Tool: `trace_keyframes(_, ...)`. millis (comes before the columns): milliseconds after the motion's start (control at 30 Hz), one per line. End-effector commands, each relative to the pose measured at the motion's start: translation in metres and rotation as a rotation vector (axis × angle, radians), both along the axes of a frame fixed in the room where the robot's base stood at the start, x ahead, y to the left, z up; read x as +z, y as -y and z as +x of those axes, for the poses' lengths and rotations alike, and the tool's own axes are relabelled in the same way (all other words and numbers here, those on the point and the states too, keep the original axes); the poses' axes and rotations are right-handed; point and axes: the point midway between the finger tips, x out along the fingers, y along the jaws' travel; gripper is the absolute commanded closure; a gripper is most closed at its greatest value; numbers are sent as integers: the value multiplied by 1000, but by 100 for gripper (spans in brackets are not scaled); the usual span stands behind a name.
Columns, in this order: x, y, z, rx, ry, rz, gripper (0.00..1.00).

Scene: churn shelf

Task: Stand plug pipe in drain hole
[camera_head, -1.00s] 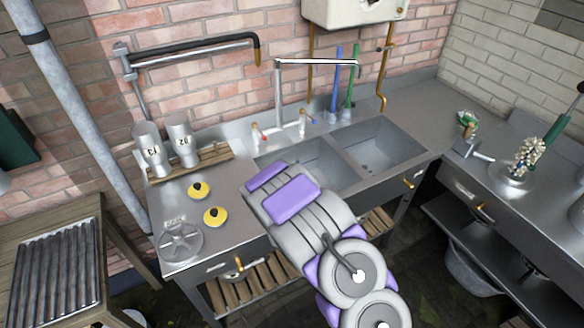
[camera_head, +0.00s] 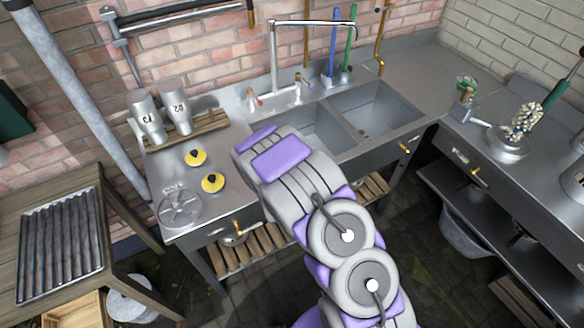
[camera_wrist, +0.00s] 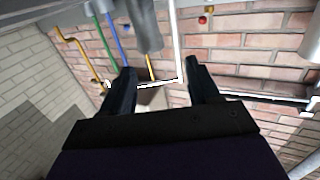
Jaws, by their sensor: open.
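My gripper (camera_wrist: 160,70) is open in the wrist view, with two dark fingers apart and nothing seen between them at close range. In the head view my arm hides the gripper. A thick grey cylinder (camera_wrist: 145,25) shows at the top of the wrist view, beyond the fingers. It may be the plug pipe, but I cannot tell for sure. The sink has a left basin (camera_head: 318,128), partly hidden by my arm, and a right basin (camera_head: 375,110). A small drain hole (camera_head: 363,132) shows in the right basin's floor. Any drain in the left basin is hidden.
A tall faucet (camera_head: 274,65) arches over the sink. Blue (camera_head: 332,45) and green (camera_head: 350,40) brushes stand behind it. A side counter (camera_head: 530,170) stands right.

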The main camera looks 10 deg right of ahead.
Motion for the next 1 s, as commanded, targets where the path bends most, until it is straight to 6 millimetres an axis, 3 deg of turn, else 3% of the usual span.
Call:
trace_keyframes(200, 2, -7, -43, 2, -2, 0, 39)
trace_keyframes(1000, 1, -14, -116, 2, -4, -1, 39)
